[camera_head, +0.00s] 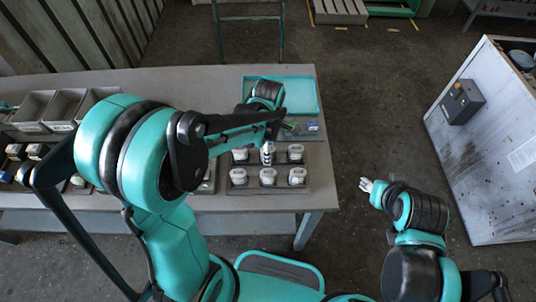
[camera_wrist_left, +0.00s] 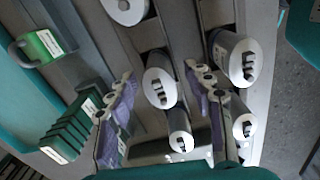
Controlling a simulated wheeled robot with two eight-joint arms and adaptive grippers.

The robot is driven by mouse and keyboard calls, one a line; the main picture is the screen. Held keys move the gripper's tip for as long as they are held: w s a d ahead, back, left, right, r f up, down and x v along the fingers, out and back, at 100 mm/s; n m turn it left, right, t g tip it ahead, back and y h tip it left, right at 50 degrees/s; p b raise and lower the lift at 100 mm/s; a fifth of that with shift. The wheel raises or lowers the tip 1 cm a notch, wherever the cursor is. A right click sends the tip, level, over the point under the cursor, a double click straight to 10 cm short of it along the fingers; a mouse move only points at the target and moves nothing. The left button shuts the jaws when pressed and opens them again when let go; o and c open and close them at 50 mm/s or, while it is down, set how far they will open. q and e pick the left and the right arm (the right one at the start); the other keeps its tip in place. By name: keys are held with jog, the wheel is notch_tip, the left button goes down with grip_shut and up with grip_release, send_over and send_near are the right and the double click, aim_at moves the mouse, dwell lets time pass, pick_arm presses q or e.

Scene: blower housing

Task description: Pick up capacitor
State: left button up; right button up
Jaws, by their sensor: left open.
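Several capacitors, cylinders with pale tops and dark terminals, stand in a dark tray (camera_head: 250,188) at the table's right end. One capacitor (camera_head: 268,176) stands in the front row. My left gripper (camera_head: 267,152) is over the tray, pointing down among them. In the left wrist view the open left gripper (camera_wrist_left: 164,80) has its two fingers apart, with a larger capacitor (camera_wrist_left: 160,85) and a smaller one (camera_wrist_left: 180,130) showing between them. I cannot tell whether the fingers touch any capacitor. My right gripper (camera_head: 367,185) is off the table, over the floor; its finger opening is too small to judge.
A teal tray (camera_head: 300,95) lies behind the capacitors. Grey bins (camera_head: 66,106) and other parts stand at the table's left. Green blocks (camera_wrist_left: 70,130) show left of the fingers in the wrist view. A white cabinet (camera_head: 490,140) stands right, with open floor between.

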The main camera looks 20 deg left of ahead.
pick_arm(q)
jog(key=c, duration=1.1)
jog(key=shift+o, duration=0.2)
jog(key=shift+r, duration=0.15)
